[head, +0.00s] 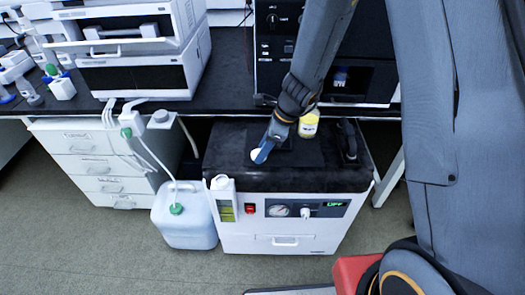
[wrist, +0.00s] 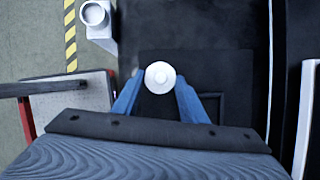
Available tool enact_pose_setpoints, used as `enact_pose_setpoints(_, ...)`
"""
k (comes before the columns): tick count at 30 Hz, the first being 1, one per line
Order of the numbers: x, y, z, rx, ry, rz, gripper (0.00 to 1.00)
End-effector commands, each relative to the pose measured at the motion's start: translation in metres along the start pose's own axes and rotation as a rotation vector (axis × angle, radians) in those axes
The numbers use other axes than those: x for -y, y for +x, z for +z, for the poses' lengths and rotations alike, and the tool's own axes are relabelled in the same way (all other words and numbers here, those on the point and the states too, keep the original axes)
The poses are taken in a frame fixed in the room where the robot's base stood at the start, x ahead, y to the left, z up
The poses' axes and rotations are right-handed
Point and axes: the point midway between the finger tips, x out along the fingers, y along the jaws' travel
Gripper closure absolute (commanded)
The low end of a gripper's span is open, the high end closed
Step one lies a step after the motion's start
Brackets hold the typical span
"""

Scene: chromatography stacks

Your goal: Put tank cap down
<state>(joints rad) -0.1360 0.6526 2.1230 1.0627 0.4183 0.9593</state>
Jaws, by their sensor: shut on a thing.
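The tank cap (head: 257,155) is a small round white cap. In the wrist view the cap (wrist: 160,77) sits between the blue fingertips of my gripper (wrist: 158,88). My gripper (head: 264,150) is shut on it, over the black top (head: 230,150) of a white cabinet unit. I cannot tell whether the cap touches that top. The fingers hide part of the cap in the head view.
A yellow-labelled bottle (head: 308,125) stands behind my gripper, and a black item (head: 347,140) stands to its right. A white canister with a green cap (head: 185,215) stands on the floor at left. The black top's front left is clear.

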Motion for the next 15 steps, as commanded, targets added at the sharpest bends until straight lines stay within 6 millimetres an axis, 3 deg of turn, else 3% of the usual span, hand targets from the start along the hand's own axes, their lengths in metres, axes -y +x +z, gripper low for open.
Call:
enact_pose_setpoints(13,0.0003,0.0075,-0.003,0.0,0.0,-0.001,0.82)
enact_pose_setpoints(14,0.0002,0.0071,-0.0029,0.0,0.0,-0.001,0.58)
enact_pose_setpoints(15,0.0001,0.0066,-0.0027,0.0,0.0,-0.001,0.51)
